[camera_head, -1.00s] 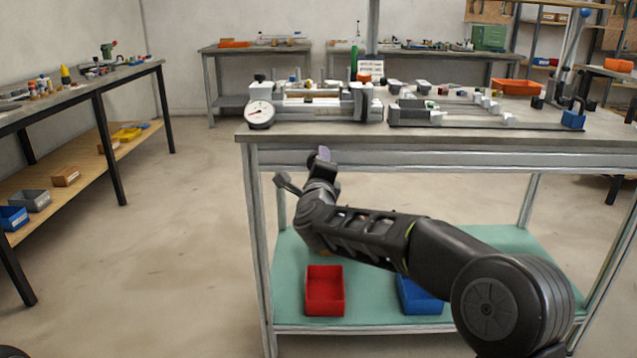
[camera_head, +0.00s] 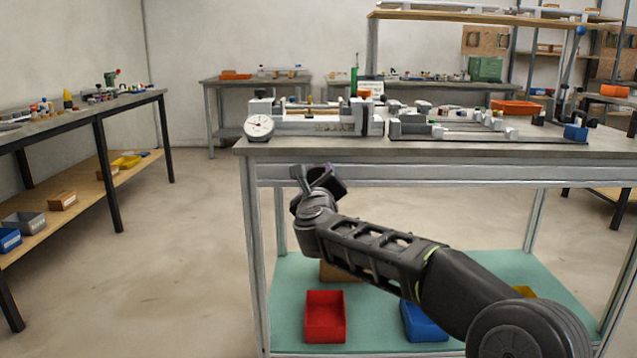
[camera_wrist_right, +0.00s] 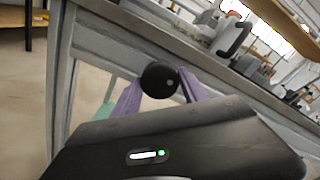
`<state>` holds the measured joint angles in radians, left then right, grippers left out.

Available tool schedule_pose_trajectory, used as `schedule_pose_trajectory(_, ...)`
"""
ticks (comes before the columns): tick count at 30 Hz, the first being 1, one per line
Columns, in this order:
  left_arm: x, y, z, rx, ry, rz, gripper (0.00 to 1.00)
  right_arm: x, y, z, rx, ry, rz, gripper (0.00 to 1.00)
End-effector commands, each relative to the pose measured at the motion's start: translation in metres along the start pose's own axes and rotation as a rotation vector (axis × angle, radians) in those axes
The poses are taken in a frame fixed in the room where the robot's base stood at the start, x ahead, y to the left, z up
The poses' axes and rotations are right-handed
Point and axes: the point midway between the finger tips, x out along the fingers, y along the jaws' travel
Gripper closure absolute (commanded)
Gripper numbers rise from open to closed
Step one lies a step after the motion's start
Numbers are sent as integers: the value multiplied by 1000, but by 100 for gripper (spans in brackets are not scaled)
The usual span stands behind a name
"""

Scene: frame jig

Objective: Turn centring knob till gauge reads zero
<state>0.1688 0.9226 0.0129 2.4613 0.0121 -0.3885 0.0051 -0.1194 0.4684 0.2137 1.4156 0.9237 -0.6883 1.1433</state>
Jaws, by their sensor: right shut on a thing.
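The white round dial gauge (camera_head: 259,127) sits at the left front of the jig (camera_head: 320,122) on the bench. Its needle is too small to read. My right gripper (camera_head: 318,178) is at the bench's front edge, just below the top, right of and below the gauge. In the right wrist view, a round black knob (camera_wrist_right: 160,79) lies between the purple fingers of my right gripper (camera_wrist_right: 160,90), which is shut on it. The knob cannot be made out in the head view, where the hand covers that spot. My left gripper is not in view.
The grey bench top (camera_head: 420,148) carries the jig and rails. A blue block (camera_head: 576,132) stands at its right. A red bin (camera_head: 325,316) and a blue bin (camera_head: 424,320) sit on the lower shelf. The floor left of the bench is clear.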

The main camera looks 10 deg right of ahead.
Motion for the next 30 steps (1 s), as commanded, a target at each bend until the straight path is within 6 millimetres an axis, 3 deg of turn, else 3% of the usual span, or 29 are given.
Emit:
schedule_pose_trajectory(7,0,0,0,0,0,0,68,0,1,-1,-1,2,2,90)
schedule_pose_trajectory(8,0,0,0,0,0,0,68,0,1,-1,-1,2,1,48)
schedule_pose_trajectory(15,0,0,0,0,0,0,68,0,0,-1,-2,1,1,29)
schedule_pose_trajectory(24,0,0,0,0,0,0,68,-2,0,0,-2,0,0,29)
schedule_pose_trajectory(30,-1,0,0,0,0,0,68,-19,-1,1,-2,-1,1,29)
